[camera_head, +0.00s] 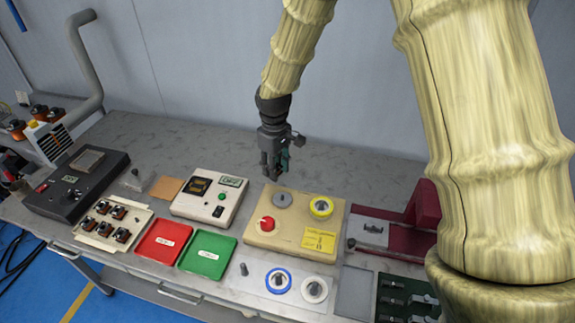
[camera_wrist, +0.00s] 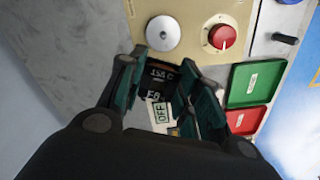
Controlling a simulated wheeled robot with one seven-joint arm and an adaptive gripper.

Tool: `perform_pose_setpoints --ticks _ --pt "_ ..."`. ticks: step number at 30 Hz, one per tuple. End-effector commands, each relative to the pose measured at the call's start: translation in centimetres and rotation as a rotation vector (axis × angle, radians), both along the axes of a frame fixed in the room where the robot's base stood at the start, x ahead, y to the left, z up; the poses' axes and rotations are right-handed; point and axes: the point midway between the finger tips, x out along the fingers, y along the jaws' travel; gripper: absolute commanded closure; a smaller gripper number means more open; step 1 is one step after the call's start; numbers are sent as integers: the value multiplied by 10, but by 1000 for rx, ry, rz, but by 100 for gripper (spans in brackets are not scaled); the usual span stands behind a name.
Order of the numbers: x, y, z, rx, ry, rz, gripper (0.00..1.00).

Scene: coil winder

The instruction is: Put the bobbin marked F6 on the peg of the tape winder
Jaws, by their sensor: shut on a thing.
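My gripper (camera_wrist: 170,100) is shut on a dark, square-faced bobbin (camera_wrist: 158,75). Its face reads "155 C" with a mark below that looks like F6, though the last character is blurred. In the head view my gripper (camera_head: 272,168) hangs above the bench, behind the cream box that appears to be the tape winder (camera_head: 262,234). This box carries a grey disc with a small centre peg (camera_head: 283,200), a red knob (camera_head: 266,223) and a yellow-rimmed roll (camera_head: 321,206). The disc (camera_wrist: 163,33) is ahead of the held bobbin in the wrist view, bare and apart from it.
A cream controller (camera_head: 205,208) stands left of the winder. Red (camera_head: 163,240) and green (camera_head: 207,250) trays and a holder of several orange-black bobbins (camera_head: 105,240) are further left. Blue and white rolls lie in front. A dark red machine (camera_head: 424,204) stands right.

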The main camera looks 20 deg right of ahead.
Motion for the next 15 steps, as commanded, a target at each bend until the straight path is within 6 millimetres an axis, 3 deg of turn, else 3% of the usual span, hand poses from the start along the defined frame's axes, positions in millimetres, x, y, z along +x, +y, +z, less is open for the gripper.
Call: perform_pose_setpoints --ticks 1,15 --pt "-3 -2 7 0 4 36 90" --pt "-20 -14 -15 -9 -4 375 90"
